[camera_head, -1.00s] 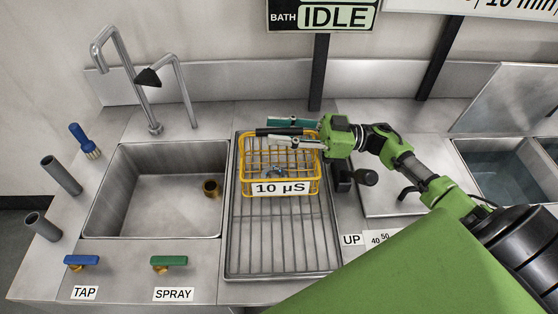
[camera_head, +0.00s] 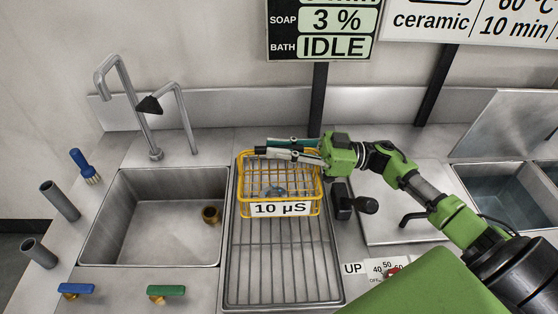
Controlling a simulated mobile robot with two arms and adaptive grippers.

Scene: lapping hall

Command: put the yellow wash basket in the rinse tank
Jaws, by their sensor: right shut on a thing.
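The yellow wash basket (camera_head: 241,185) is a wire basket with a "10 µS" label on its front. It is upright over the back part of the ribbed drain rack (camera_head: 283,290); I cannot tell whether its bottom touches the rack. Small blue-grey parts (camera_head: 273,191) lie inside it. My right gripper (camera_head: 285,149) is shut on the basket's dark top handle, reaching in from the right. A tank with water (camera_head: 492,190) at the right looks like the rinse tank; no label on it is readable. My left gripper is out of view.
An empty sink (camera_head: 150,255) with a brass drain piece and tall taps is at the left. A closed lid (camera_head: 390,220) and a black handle (camera_head: 362,204) lie between rack and tank. A raised metal lid (camera_head: 505,125) stands behind the tank.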

